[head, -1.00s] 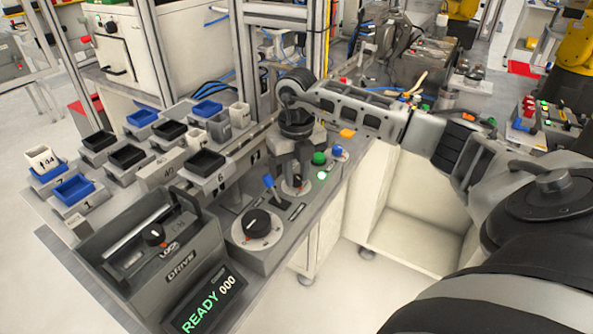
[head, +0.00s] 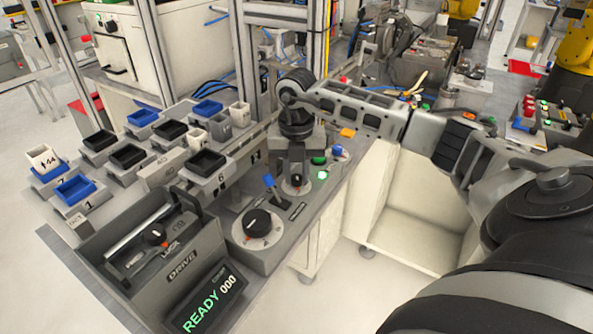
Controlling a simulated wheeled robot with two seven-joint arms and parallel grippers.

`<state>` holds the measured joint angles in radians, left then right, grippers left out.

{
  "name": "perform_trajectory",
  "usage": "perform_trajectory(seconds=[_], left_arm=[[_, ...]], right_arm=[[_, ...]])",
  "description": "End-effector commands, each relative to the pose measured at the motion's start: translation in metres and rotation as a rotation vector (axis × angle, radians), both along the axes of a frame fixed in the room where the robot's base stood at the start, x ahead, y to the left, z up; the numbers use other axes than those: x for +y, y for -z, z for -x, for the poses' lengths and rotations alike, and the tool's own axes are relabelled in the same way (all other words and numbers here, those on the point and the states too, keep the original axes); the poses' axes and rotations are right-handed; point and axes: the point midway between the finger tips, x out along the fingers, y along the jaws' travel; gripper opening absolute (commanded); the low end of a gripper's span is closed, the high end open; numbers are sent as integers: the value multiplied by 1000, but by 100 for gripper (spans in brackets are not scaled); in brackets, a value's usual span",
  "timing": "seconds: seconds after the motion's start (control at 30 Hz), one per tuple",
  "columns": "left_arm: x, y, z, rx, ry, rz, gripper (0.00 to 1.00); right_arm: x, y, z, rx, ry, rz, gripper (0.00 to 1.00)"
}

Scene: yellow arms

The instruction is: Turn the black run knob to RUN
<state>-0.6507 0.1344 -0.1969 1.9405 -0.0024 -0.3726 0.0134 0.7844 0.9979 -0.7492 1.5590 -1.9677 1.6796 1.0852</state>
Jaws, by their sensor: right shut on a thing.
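The small black run knob (head: 296,181) sits on a round pale dial on the grey panel, beyond the larger dial. My right gripper (head: 296,172) points down from above and is shut on this knob. The fingers and hand hide much of the knob, and its label is too small to read. My left gripper is not in view.
A larger black knob (head: 257,222) on a white dial stands nearer. A blue-tipped lever (head: 268,181) is just left of my gripper. Green (head: 319,159) and blue (head: 337,150) buttons sit close right. The display (head: 205,300) reads READY 000.

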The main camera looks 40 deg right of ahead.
Motion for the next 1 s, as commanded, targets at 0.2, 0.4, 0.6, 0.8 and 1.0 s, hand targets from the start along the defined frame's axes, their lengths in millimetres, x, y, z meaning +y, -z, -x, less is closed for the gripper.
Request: perform_trajectory(seconds=[0.2,0.4,0.6,0.8,1.0], left_arm=[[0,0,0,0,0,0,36],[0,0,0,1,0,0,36],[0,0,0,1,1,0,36],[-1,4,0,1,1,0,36],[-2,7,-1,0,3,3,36]], right_arm=[[-1,-2,-1,-5,4,2,0],[-1,-1,-1,-4,2,1,45],[0,-1,-1,-2,1,1,45],[-1,-18,-1,-7,1,1,45],[0,-64,-2,-10,1,1,45]])
